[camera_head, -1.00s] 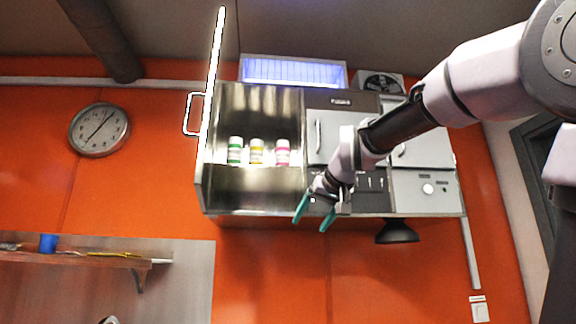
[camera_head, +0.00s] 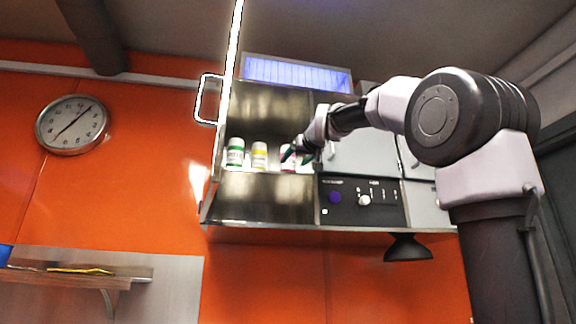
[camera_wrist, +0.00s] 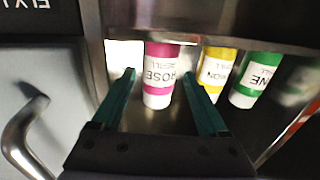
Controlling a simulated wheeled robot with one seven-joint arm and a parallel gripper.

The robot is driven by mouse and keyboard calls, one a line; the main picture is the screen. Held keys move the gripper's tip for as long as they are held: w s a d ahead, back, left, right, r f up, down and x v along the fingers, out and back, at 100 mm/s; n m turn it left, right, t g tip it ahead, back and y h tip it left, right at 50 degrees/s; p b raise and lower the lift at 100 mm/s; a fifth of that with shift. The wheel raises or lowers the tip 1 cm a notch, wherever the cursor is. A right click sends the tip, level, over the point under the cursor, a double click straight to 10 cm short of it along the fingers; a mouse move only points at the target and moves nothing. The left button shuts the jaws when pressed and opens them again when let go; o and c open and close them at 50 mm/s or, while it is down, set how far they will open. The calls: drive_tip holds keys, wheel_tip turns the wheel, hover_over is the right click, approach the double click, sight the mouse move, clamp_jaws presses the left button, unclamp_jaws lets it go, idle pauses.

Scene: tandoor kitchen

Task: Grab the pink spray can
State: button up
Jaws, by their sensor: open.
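In the head view my gripper (camera_head: 296,153) is at the cabinet's shelf and hides most of the pink can (camera_head: 287,166). A yellow can (camera_head: 259,156) and a green can (camera_head: 235,153) stand to its left in the head view. In the wrist view the yellow can (camera_wrist: 216,68) is close to one finger.
The raised cabinet door (camera_head: 232,50) with its handle (camera_head: 207,99) stands at the left. A closed grey door with a handle (camera_wrist: 35,115) is beside the opening in the wrist view. A control panel (camera_head: 361,203) and a black lamp (camera_head: 407,248) are to the right and below.

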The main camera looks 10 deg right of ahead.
sight(291, 164)
drive_tip(key=w, duration=0.5)
drive_tip(key=shift+w+a, duration=0.3)
drive_tip(key=shift+a, duration=0.1)
drive_tip(key=c, duration=1.2)
clamp_jaws()
